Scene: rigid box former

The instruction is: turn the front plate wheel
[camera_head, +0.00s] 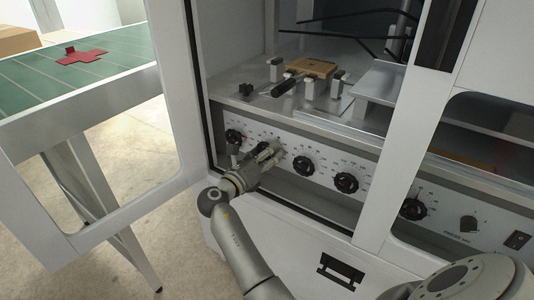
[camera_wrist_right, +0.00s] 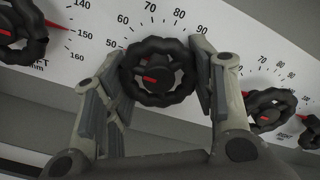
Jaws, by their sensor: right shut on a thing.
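My right gripper (camera_head: 268,152) is at the machine's control panel in the head view, reaching it from below. In the right wrist view its two fingers (camera_wrist_right: 160,68) stand either side of a black lobed wheel (camera_wrist_right: 157,85) and are shut on it. This wheel has a red pointer mark and a scale around it reading about 50 to 90. In the head view the gripper hides most of this wheel. The wheel's name label is not readable, so I cannot tell by its text whether it is the front plate wheel. My left gripper is not in view.
Similar wheels sit along the panel: one left (camera_head: 233,137), others right (camera_head: 303,166), (camera_head: 346,183) and (camera_head: 412,209). The open door frame (camera_head: 185,90) stands left of the gripper. A brown block (camera_head: 312,67) lies inside the machine. A green table (camera_head: 40,95) holds a red cross-shaped blank (camera_head: 82,57).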

